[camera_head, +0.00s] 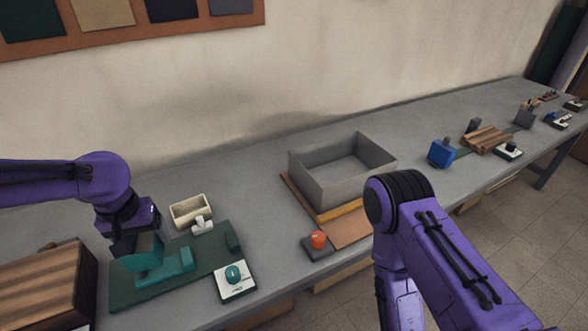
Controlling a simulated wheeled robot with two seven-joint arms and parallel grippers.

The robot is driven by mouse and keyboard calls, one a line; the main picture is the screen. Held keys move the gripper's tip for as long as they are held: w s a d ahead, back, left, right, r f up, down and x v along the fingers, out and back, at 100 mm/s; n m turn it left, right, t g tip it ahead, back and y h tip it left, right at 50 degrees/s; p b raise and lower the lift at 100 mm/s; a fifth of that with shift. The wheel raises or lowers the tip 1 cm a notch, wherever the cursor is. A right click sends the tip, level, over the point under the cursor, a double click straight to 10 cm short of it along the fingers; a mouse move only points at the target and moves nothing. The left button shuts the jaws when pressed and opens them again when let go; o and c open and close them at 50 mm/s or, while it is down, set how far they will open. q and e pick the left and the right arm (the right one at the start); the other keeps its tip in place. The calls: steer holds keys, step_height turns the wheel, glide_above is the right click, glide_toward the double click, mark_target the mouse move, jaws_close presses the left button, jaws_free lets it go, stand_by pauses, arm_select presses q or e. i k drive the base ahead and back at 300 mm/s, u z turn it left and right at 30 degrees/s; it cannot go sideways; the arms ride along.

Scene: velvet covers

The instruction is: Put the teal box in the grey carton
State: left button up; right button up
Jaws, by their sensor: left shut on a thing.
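The teal box (150,252) is at the left, over a dark green mat (207,262). A flat teal part (172,267) lies at its foot, and I cannot tell whether it belongs to the box. My left gripper (124,243) is shut on the teal box at its left side; its fingertips are partly hidden. The grey carton (318,187) stands open-topped near the middle of the bench, apart from the box and to its right. Its visible inside looks empty. My right arm comes in at the lower right, but its gripper is out of view.
A cream open box (190,209) and a white card with a teal knob (234,284) are near the mat. A brown wooden box (45,285) is at far left. An orange knob (318,239) sits before the carton. A blue block (441,153) is to its right.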

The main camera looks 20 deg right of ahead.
mark_target(341, 169)
steer(key=z, duration=0.75)
steer(key=i, duration=0.8)
steer(key=z, duration=0.85)
